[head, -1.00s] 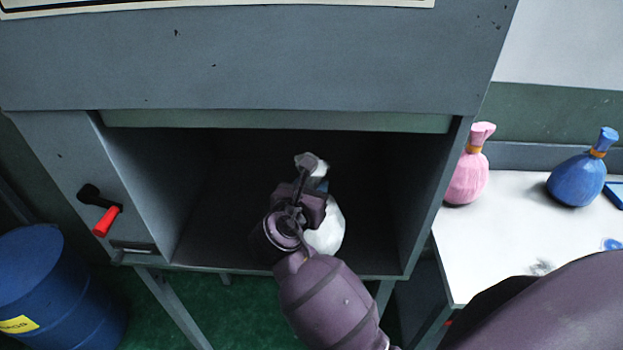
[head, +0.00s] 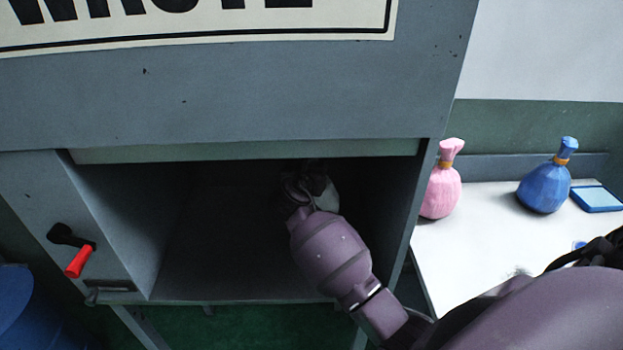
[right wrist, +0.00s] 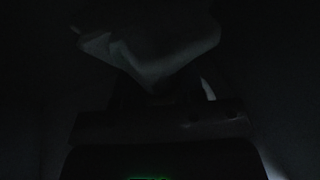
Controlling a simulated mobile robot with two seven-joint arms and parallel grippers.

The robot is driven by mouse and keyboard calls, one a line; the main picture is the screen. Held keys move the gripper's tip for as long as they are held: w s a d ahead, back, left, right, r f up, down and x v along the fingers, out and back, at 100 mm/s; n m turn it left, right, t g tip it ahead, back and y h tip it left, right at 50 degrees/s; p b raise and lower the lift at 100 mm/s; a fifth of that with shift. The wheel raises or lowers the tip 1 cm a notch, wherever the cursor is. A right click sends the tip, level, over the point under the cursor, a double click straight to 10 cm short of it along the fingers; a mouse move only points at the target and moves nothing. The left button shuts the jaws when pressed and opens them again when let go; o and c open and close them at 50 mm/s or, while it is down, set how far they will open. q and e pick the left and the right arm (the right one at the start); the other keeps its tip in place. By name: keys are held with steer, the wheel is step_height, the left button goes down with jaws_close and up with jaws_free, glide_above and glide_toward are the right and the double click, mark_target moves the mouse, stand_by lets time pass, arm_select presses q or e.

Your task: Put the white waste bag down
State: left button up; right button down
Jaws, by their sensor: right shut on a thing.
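The white waste bag (head: 327,195) is inside the dark opening of the grey waste cabinet (head: 250,110), mostly hidden behind my right gripper (head: 316,180). The gripper is shut on the bag and reaches deep into the opening, near its right side. In the dim right wrist view, the bag's pale gathered top (right wrist: 150,45) shows above the gripper. Whether the bag touches the cabinet floor cannot be told. My left gripper is not in view.
A red-handled crank (head: 78,262) is on the cabinet's left front. A white table (head: 470,240) at right holds a pink bag (head: 440,192), a blue bag (head: 545,188) and a blue flat box (head: 597,199). A blue drum (head: 14,305) stands at lower left.

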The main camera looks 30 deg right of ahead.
steer(key=shift+f, duration=1.65)
steer(key=c, duration=0.7)
jaws_free()
steer(key=shift+f, duration=0.2)
steer(key=v, duration=1.2)
steer(key=shift+r, duration=0.1)
